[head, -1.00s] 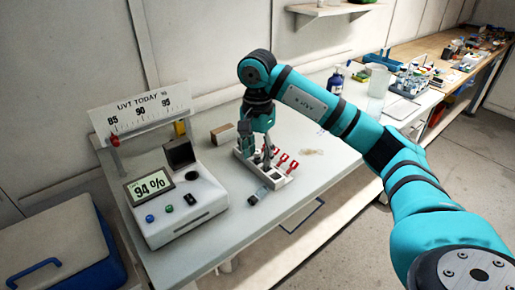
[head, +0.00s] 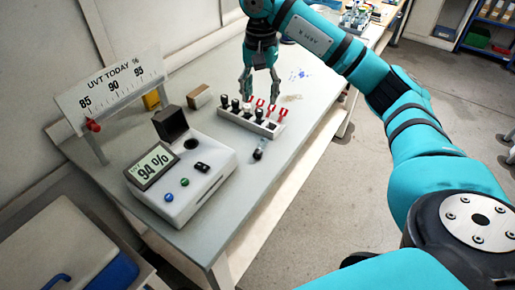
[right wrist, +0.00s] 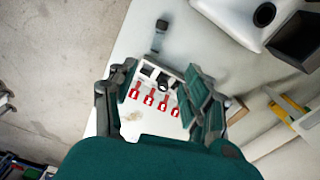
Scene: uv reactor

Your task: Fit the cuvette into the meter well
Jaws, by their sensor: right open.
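The meter (head: 208,158) is a white box reading 94 % on the left of the table, its dark lid (head: 170,123) raised beside a round dark well (head: 190,144). The well also shows in the right wrist view (right wrist: 264,14). A small clear piece with a dark end, seemingly the cuvette (head: 260,149), lies on the table in front of the rack; it also shows in the right wrist view (right wrist: 158,36). My right gripper (head: 261,92) is open and empty, pointing down above the rack. My left gripper is not in view.
A white rack (head: 233,119) holds several black-capped pieces and red clips. A UVT scale board (head: 112,90) with a red pointer stands behind the meter. A brown block (head: 199,96) and a yellow object (head: 151,100) sit near the back. The table's front is clear.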

